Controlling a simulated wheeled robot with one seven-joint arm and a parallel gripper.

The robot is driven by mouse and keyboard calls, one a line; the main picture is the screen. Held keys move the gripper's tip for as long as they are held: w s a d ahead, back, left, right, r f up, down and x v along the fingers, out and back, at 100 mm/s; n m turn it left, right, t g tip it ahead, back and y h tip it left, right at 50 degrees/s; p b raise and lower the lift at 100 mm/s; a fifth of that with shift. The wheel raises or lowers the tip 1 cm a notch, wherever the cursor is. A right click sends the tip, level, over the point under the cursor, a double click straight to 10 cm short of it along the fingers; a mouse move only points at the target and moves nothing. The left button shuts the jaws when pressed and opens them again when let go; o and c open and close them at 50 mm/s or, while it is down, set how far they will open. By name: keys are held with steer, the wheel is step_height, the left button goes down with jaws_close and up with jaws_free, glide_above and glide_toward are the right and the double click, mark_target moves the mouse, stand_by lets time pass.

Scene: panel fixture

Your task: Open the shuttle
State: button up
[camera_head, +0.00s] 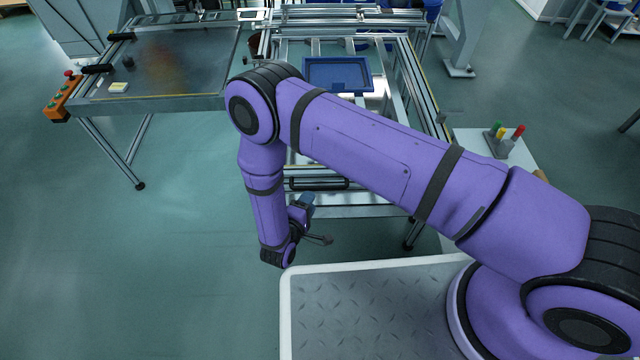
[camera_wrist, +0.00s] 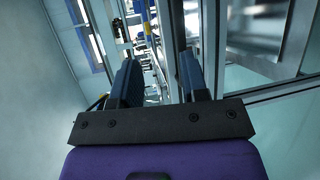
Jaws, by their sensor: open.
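The shuttle is not plainly marked. I take it to be the aluminium-framed part with a dark bar handle (camera_head: 318,183) across its front, in the middle of the head view. My gripper (camera_head: 310,212) hangs low, just in front of and below that handle, apart from it as far as I can see. The wrist view shows my gripper (camera_wrist: 158,62) with its two dark fingers apart and nothing between them. Metal rails and small fittings show beyond the fingers. My arm hides part of the frame in the head view.
A blue tray (camera_head: 338,74) lies on the frame behind my arm. A panel table (camera_head: 175,62) with black handles and an orange button box (camera_head: 62,98) stands at the left. Floor at the left is clear.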

mark_target(320, 186)
steer(key=shift+y, duration=0.4)
steer(key=x, duration=0.3)
steer(key=f+x, duration=0.1)
steer(key=x, duration=0.2)
steer(key=f+x, duration=0.1)
steer(key=x, duration=0.3)
steer(key=shift+s+f, duration=0.1)
steer(key=shift+s, duration=0.1)
jaws_close()
